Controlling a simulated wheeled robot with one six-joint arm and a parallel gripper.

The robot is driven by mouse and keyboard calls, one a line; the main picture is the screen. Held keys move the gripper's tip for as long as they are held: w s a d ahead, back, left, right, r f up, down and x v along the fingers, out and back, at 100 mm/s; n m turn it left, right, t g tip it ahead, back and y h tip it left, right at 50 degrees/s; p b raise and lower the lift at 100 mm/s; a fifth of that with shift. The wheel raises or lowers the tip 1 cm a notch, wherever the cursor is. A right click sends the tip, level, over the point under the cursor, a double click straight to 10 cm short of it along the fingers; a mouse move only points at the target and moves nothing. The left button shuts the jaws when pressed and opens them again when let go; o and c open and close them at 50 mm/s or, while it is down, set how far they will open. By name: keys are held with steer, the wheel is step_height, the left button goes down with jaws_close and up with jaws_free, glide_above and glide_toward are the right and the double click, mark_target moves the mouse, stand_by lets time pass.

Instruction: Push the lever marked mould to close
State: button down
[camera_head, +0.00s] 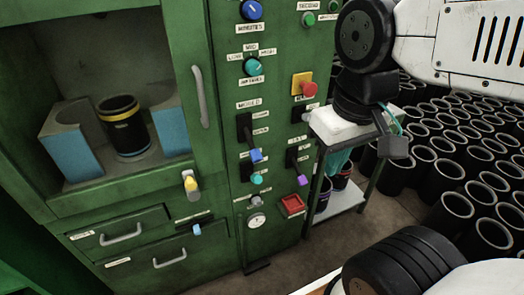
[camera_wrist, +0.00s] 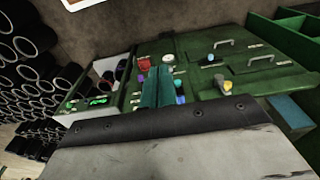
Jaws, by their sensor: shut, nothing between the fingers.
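The lever marked mould has a blue handle (camera_head: 256,156) on a black plate, under a label that seems to read mould, on the green machine's panel. Its handle hangs toward the low end of the plate. Small labels beside it are too small to read. In the wrist view the blue handle (camera_wrist: 180,99) shows just right of my fingers, partly hidden. My gripper (camera_head: 333,170) has teal fingers, shut and empty, to the right of the panel and apart from the lever. The fingers also show in the wrist view (camera_wrist: 158,88), pointing toward the panel.
A second lever with a purple handle (camera_head: 302,180) is right of the mould lever. A teal knob (camera_head: 257,179) sits below the blue handle. A red button (camera_head: 309,88) and a red tray-like square (camera_head: 292,205) are nearby. Many black sleeves (camera_head: 455,205) stand at right.

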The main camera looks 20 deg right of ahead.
mark_target(251, 144)
steer(key=w+d+f+m+y, duration=0.35)
steer(key=w+m, duration=0.25)
steer(key=w, duration=0.4)
steer(key=w+d+f+m+y, duration=0.3)
steer(key=w+d+m+y, duration=0.15)
steer(key=w, duration=0.45)
steer(key=w+d+f+m+t+y, duration=0.1)
steer(key=w+d+f+m+t, duration=0.2)
steer(key=d, duration=0.5)
step_height(251, 144, down, 2)
steer(key=shift+w+d+f+m, duration=0.15)
steer(key=shift+w+d+m, duration=0.2)
steer(key=shift+w+m, duration=0.65)
steer(key=shift+s, duration=0.2)
steer(key=x, duration=2)
steer(key=shift+s+a+r, duration=0.25)
steer(key=shift+a+r, duration=0.05)
steer(key=shift+r, duration=0.25)
steer(key=shift+s+a+r, duration=0.25)
steer(key=shift+a+r, duration=0.1)
steer(key=shift+r, duration=0.2)
steer(key=shift+s+a+r, duration=0.2)
steer(key=shift+a+r, duration=0.1)
steer(key=shift+r, duration=0.25)
